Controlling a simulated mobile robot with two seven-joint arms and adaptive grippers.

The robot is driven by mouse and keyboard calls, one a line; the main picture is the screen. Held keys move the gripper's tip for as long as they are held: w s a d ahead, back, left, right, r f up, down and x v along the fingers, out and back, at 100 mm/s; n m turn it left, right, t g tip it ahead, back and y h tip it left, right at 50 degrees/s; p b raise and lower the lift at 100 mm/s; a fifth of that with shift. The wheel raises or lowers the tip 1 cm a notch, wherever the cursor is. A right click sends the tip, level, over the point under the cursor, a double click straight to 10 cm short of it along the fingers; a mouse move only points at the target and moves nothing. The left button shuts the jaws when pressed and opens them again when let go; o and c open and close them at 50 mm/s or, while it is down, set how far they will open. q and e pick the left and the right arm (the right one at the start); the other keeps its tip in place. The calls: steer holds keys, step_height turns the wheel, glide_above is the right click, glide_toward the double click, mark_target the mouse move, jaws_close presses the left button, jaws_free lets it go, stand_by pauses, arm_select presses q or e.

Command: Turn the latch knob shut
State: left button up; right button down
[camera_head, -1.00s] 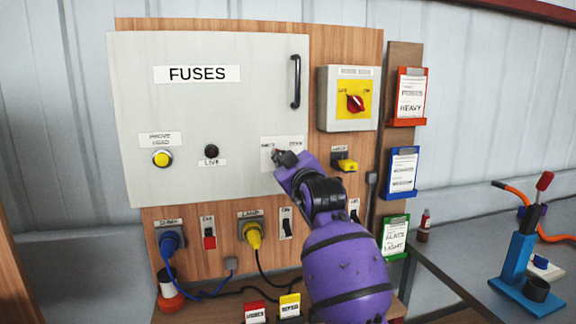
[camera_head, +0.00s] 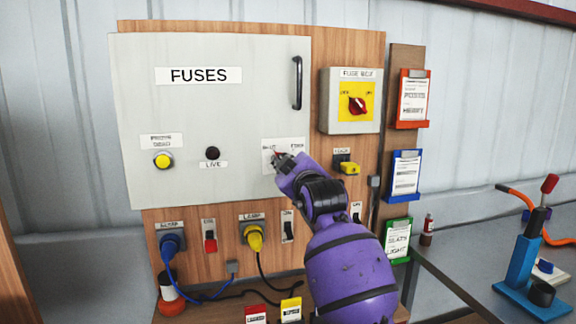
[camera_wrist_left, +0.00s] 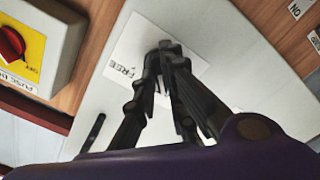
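The latch plate (camera_head: 270,163) is a white label at the lower right of the grey fuse cabinet door (camera_head: 215,110). It also shows in the left wrist view (camera_wrist_left: 135,45), with the word FREE readable. My left gripper (camera_head: 282,160) is at this plate. Its dark fingers (camera_wrist_left: 166,58) come close together there in the left wrist view, closed around the spot of the latch knob. The knob itself is almost wholly hidden; only a small reddish bit (camera_head: 276,152) shows beside the fingertips. My right gripper is not in view.
A black door handle (camera_head: 297,82) stands out above the plate. Switches and plugs (camera_head: 253,236) sit below the door. Card holders (camera_head: 403,175) hang at far right.

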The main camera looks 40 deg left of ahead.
arm_select(q)
steer(key=shift+o, duration=1.7)
steer(key=v, duration=1.2)
